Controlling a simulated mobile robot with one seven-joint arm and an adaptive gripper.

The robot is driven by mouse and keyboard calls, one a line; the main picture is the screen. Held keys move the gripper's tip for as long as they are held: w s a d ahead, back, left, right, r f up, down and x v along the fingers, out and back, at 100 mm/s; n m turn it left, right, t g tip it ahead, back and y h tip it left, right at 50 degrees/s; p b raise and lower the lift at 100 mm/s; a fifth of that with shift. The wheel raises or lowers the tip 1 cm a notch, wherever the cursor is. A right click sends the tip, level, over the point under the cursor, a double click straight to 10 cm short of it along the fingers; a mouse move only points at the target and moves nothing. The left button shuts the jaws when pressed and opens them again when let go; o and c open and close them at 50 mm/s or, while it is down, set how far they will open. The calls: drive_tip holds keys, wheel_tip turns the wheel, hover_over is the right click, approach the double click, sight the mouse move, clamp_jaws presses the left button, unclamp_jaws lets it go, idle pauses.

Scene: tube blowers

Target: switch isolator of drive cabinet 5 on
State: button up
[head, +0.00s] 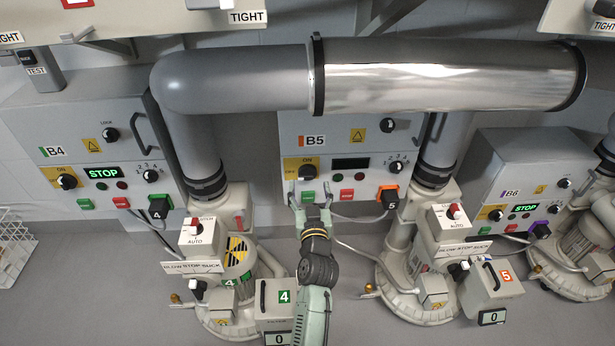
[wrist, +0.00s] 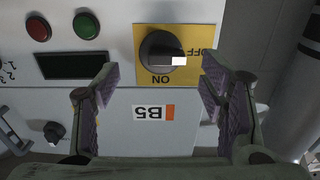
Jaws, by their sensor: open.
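Drive cabinet B5 (head: 295,130) is the grey box at the centre of the head view, with its B5 label upside down in the wrist view (wrist: 153,112). Its isolator is a black rotary knob (wrist: 160,50) on a yellow ON/OFF plate (wrist: 144,32); it also shows in the head view (head: 308,171). The knob's white mark points right in the wrist view, toward OFF; ON is at the plate's lower edge there. My gripper (head: 306,190) is open at the cabinet front. In the wrist view its fingers (wrist: 160,78) stand either side of the knob, with visible gaps.
B5's display (head: 350,164) is dark, while cabinets B4 (head: 75,125) and B6 (head: 520,155) show green STOP displays. A large pipe (head: 230,80) crosses above B5. Blowers (head: 235,265) stand below on both sides of my arm. Coloured buttons (wrist: 85,25) sit beside the isolator.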

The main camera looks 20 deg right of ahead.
sight(308, 178)
drive_tip(key=shift+p+x, duration=0.3)
drive_tip(key=shift+x, duration=1.75)
drive_tip(key=shift+c, duration=0.4)
drive_tip(key=c, duration=1.1)
